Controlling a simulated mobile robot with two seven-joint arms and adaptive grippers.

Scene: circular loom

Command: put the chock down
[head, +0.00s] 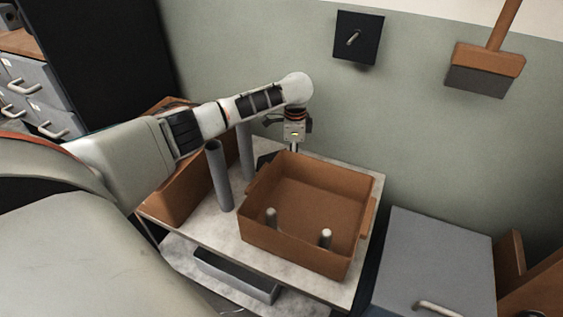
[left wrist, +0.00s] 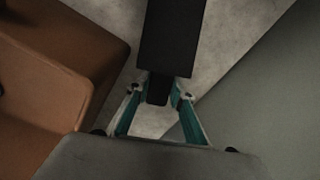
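The chock (left wrist: 172,38) is a dark block with a narrow tab, seen at the top middle of the left wrist view. My left gripper (left wrist: 160,96) has its fingers drawn in on both sides of the tab and appears shut on it. In the head view my left gripper (head: 293,147) points down just behind the brown box, and its fingertips are hidden by the rim. A dark piece that looks like the chock (head: 264,159) shows low at the back of the table, left of the gripper. I cannot tell whether it touches the tabletop. My right gripper is not in view.
The open brown box (head: 357,222) with two pale-topped pegs stands on the light table (head: 228,228). Two grey posts (head: 219,175) and another brown box (head: 185,190) are left of it. The green-grey wall (head: 235,60) is close behind. A grey cabinet (head: 440,260) is at right.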

